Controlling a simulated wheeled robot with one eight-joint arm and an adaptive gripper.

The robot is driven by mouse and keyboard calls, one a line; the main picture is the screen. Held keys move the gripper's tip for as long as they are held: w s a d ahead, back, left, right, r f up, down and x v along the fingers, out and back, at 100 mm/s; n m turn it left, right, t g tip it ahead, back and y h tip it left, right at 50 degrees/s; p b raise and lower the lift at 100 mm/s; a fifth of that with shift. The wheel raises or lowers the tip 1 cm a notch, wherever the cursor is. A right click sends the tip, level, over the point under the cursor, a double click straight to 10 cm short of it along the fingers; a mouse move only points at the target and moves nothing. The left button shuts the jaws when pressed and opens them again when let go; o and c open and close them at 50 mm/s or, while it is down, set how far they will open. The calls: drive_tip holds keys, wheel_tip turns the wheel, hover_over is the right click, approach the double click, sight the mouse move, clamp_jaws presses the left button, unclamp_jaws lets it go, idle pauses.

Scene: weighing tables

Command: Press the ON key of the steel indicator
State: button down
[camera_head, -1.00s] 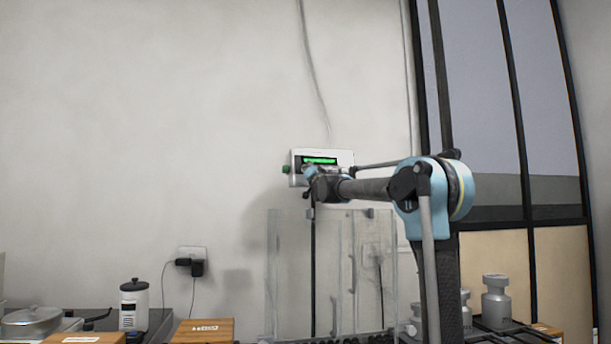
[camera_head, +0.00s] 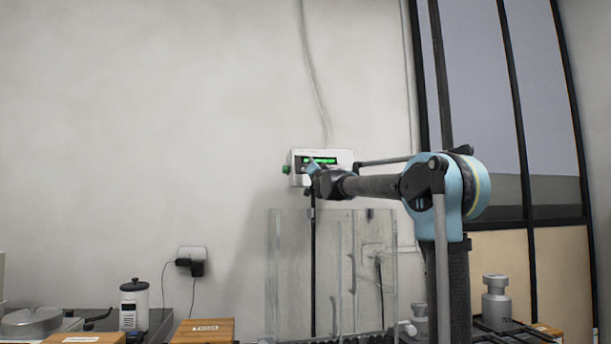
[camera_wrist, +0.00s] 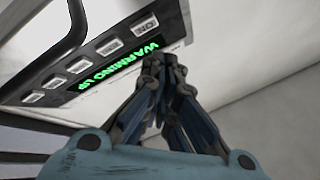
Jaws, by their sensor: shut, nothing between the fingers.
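The steel indicator (camera_head: 327,153) is a pale box on the wall with a lit green display. In the wrist view its display (camera_wrist: 120,60) reads "WARMING UP" and appears upside down. A row of pale keys runs beside the display; the ON key (camera_wrist: 145,25) is at the upper right end of the row and uncovered. My gripper (camera_wrist: 163,60) is shut and empty, its tips below and right of the ON key in the picture. In the head view my gripper (camera_head: 312,166) overlaps the indicator's lower left. Contact with the panel cannot be told.
A clear glass-like enclosure (camera_head: 287,270) stands below the indicator. A wall socket (camera_head: 192,252) with a plug is at left. The wall left of the indicator is bare.

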drive_tip(key=shift+s+d+r, duration=0.2)
drive_tip(key=shift+s, duration=0.55)
drive_tip(key=shift+s+d+r, duration=0.2)
drive_tip(key=shift+s, duration=0.55)
